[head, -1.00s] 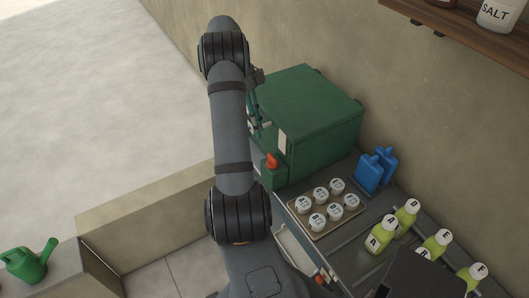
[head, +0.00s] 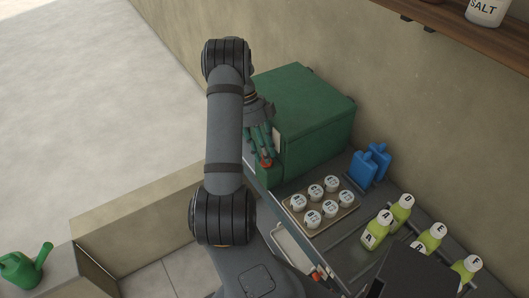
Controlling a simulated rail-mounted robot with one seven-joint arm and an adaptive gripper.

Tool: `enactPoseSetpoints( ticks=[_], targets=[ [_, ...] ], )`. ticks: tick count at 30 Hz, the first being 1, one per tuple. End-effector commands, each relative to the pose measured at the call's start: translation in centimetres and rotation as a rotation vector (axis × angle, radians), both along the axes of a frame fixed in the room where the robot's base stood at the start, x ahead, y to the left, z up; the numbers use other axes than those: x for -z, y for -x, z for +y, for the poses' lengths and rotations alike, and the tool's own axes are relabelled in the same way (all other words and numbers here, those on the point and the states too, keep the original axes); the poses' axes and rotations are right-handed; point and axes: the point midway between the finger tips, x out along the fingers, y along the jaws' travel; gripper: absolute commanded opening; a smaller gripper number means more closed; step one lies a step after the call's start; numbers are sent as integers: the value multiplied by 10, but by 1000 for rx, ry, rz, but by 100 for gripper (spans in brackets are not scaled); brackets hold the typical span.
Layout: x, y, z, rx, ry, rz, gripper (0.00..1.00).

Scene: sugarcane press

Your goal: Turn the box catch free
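The green box (head: 312,112) stands on the dark counter against the wall, its lid down. Its small red-orange catch (head: 266,163) is low on the side facing my arm and is partly hidden by my fingers. My gripper (head: 265,156) has its teal fingers pointing down at the catch, with the tips at or right beside it. I cannot tell whether the fingers touch or grip it, nor how far apart they are.
A tray (head: 289,205) of several white labelled cups sits in front of the box. Blue flasks (head: 363,168) and green labelled bottles (head: 377,230) stand to the right. A wooden shelf (head: 440,26) overhangs at upper right. A green watering can (head: 22,270) stands far left.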

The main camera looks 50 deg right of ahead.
Motion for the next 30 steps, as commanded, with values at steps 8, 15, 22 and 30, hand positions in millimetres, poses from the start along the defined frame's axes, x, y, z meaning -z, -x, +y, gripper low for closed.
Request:
enactPoseSetpoints(
  ticks=[8,15,22,30],
  targets=[
    [4,-2,0,-4,0,-5,32],
    [4,-3,0,-5,1,-6,18],
    [4,-4,0,-6,1,-7,5],
    [5,-5,1,-8,0,-8,0]
  ],
)
